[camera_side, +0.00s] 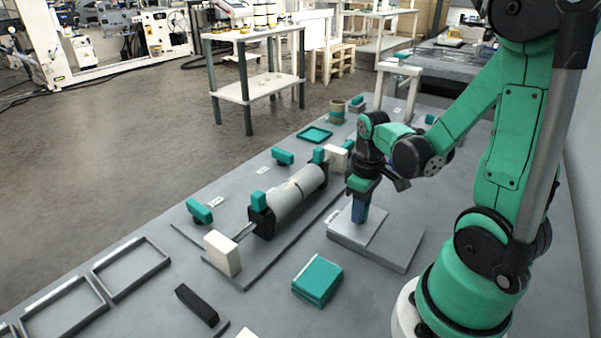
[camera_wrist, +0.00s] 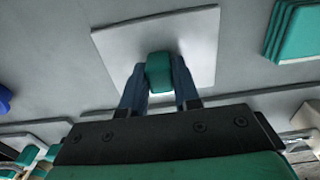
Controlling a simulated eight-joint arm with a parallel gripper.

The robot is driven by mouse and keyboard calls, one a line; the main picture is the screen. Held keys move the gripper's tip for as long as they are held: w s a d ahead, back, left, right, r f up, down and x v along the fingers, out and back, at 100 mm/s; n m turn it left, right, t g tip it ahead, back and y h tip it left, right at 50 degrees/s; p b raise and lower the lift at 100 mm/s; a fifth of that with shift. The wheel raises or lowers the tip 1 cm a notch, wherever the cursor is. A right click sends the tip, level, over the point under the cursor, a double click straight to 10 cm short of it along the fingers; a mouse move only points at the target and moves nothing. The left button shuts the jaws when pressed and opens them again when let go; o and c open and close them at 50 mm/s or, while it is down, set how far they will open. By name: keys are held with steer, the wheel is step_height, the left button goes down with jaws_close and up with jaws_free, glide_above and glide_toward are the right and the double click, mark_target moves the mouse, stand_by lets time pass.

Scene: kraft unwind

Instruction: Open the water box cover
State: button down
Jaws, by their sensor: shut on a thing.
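The water box cover (camera_side: 343,228) is a pale flat square plate, lying on or just above a low grey box (camera_side: 400,256) right of the roll. In the wrist view the cover (camera_wrist: 120,50) fills the upper middle and has a green knob (camera_wrist: 159,72). My gripper (camera_side: 360,216) points straight down at the cover. Its blue fingers (camera_wrist: 159,88) are shut on the knob from both sides. In the side view the fingers hide the knob. I cannot tell whether a gap lies between cover and box.
A grey paper roll (camera_side: 297,200) on a stand with white end blocks is left of the cover. A stack of green pads (camera_side: 318,280) lies in front. A black bar (camera_side: 197,304) and grey frames (camera_side: 130,268) are at lower left.

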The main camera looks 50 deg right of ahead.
mark_target(397, 239)
steer(key=s, duration=0.7)
steer(key=shift+s, duration=0.4)
steer(key=c, duration=0.6)
jaws_free()
steer(key=shift+c, duration=0.2)
steer(key=shift+r, duration=0.15)
steer(key=shift+r, duration=2.65)
steer(key=shift+w, duration=0.1)
steer(key=w+a+r+t, duration=0.5)
steer(key=w+a+t, duration=0.2)
steer(key=w+a, duration=0.5)
steer(key=shift+w+r, duration=0.15)
steer(key=shift+w, duration=0.75)
